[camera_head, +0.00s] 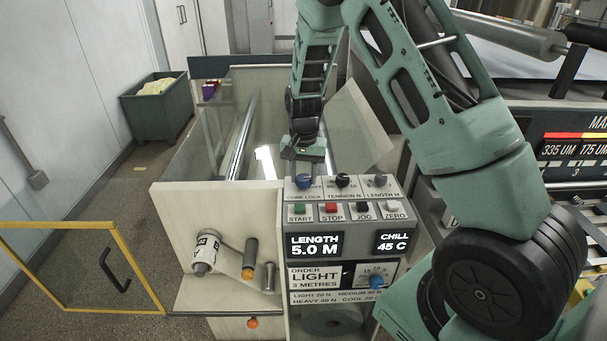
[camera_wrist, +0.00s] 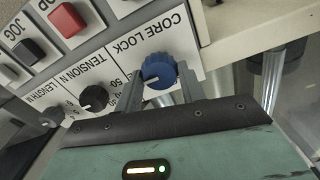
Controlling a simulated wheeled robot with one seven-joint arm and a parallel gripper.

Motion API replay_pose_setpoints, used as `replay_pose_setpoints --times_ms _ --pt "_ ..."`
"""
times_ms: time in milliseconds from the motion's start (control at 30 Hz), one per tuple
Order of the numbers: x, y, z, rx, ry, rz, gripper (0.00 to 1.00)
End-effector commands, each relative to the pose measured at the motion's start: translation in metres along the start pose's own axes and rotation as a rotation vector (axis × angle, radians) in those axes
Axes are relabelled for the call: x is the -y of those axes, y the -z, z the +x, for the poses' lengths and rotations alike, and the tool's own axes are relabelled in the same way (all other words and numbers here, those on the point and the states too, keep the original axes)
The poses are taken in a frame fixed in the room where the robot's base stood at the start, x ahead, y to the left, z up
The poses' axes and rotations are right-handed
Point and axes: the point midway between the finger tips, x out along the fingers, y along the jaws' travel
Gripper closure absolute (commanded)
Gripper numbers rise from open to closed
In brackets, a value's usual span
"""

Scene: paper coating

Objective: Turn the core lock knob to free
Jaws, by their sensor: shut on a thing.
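The blue core lock knob (camera_wrist: 158,68) sits on its white plate marked CORE LOCK in the wrist view, with a pale pointer line towards the lower left of the picture. My gripper (camera_wrist: 161,88) has a finger on each side of the knob and is shut on it. In the head view the blue knob (camera_head: 303,182) is at the left of the panel's top row, and my gripper (camera_head: 304,161) comes down at it from behind. The fingers partly hide the lower part of the knob and some of the plate's markings.
The black tension knob (camera_head: 342,181) and grey length knob (camera_head: 379,180) stand close to the right. Below them are the START (camera_head: 300,209), STOP (camera_head: 332,208), JOG and ZERO buttons. Displays read LENGTH 5.0 M and CHILL 45 C. Clear guard panels and rollers lie behind the panel.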

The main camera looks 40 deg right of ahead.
Motion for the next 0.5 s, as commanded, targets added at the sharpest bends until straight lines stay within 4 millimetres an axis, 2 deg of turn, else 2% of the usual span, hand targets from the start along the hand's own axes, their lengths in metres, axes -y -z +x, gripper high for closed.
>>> replay_pose_setpoints --times_ms 333,367,400,500 --pt "0.0004 0.0004 -0.0008 -0.001 0.002 0.005 0.84" --pt "0.0004 0.0004 -0.0008 -0.001 0.002 0.004 0.53" --pt "0.0004 0.0004 -0.0008 -0.001 0.002 0.004 0.41" --pt "0.0003 0.0003 -0.0006 -0.001 0.001 0.003 0.39"
